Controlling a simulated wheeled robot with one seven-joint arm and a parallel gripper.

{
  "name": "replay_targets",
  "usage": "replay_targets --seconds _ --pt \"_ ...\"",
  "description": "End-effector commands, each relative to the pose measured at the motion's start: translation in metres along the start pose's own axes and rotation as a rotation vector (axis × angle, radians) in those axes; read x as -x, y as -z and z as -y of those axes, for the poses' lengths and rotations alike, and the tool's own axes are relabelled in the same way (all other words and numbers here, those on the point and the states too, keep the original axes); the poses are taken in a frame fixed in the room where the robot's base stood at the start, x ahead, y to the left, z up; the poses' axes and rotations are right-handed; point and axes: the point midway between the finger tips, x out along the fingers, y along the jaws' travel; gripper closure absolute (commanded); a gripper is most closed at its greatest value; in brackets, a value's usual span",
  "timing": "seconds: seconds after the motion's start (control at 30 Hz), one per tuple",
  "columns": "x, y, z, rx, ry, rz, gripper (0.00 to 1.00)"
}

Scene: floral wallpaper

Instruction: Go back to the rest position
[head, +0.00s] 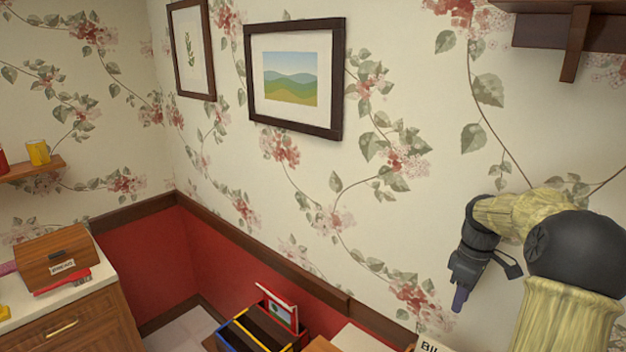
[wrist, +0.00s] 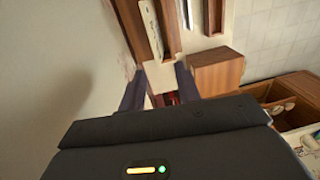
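My gripper (head: 461,297) hangs from my bent arm at the right of the head view, in front of the floral wall, with its fingers pointing down. In the wrist view its two dark fingers (wrist: 160,88) stand apart with a gap between them. Nothing appears held; only background shows in the gap.
A bin with blue, yellow and red edges (head: 238,334) stands low by the wall. A wooden bread box (head: 56,258) sits on the left counter (head: 70,291). A shelf (head: 572,30) juts out at upper right. Framed pictures (head: 337,82) hang on the wall.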

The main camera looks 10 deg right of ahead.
Motion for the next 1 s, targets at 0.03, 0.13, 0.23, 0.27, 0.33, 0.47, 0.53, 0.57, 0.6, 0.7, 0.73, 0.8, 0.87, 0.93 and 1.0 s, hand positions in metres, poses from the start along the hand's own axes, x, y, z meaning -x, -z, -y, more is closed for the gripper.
replay_targets --seconds 0.03,0.13,0.23,0.27,0.33,0.47,0.53,0.57,0.6,0.7,0.73,0.8,0.87,0.93,1.0 --pt "-0.001 0.009 0.009 -0.007 -0.008 0.003 0.67" --pt "-0.008 0.028 0.033 -0.051 -0.034 0.008 0.67" --pt "-0.018 0.049 0.066 -0.123 -0.07 0.002 0.67" --pt "-0.021 0.054 0.077 -0.148 -0.081 -0.002 0.67" --pt "-0.028 0.063 0.103 -0.207 -0.106 -0.016 0.67" --pt "-0.041 0.073 0.15 -0.323 -0.146 -0.059 0.67" --pt "-0.048 0.075 0.175 -0.39 -0.162 -0.09 0.67" --pt "-0.051 0.074 0.185 -0.417 -0.168 -0.104 0.67" --pt "-0.055 0.073 0.199 -0.457 -0.173 -0.124 0.67" --pt "-0.065 0.068 0.232 -0.553 -0.18 -0.178 0.67" --pt "-0.067 0.065 0.241 -0.58 -0.18 -0.193 0.67" --pt "-0.073 0.06 0.257 -0.636 -0.177 -0.225 0.67" --pt "-0.076 0.057 0.266 -0.669 -0.174 -0.244 0.67" --pt "-0.078 0.055 0.271 -0.693 -0.171 -0.256 0.67" --pt "-0.079 0.054 0.273 -0.703 -0.17 -0.261 0.67"
